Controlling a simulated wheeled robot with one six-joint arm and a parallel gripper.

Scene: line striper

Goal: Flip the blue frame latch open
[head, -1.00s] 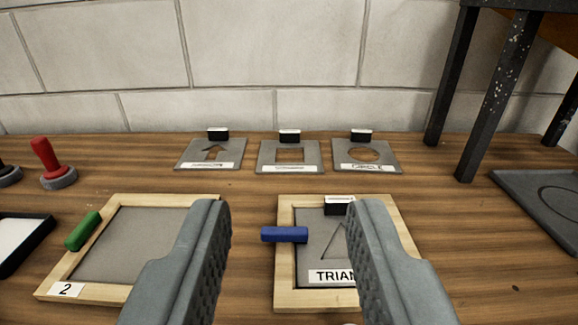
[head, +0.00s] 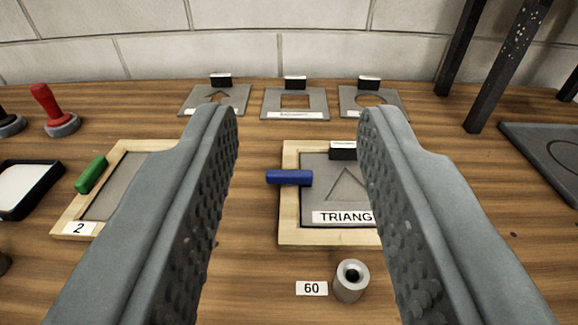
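The blue frame latch (head: 289,177) is a short bar lying across the left edge of a wooden frame (head: 292,212). Its right end reaches over the grey stencil plate (head: 325,190) labelled TRIANGLE, partly hidden by my right finger. My gripper (head: 298,115) is open and empty. In the picture the latch appears between its two fingers, apart from both; how high the fingers are above it I cannot tell.
A second wooden frame (head: 70,212), labelled 2, with a green latch (head: 91,175), is at the left. Three stencil plates, one with a square hole (head: 296,103), lie behind. A grey cylinder (head: 351,281) stands in front beside a 60 label (head: 311,288).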

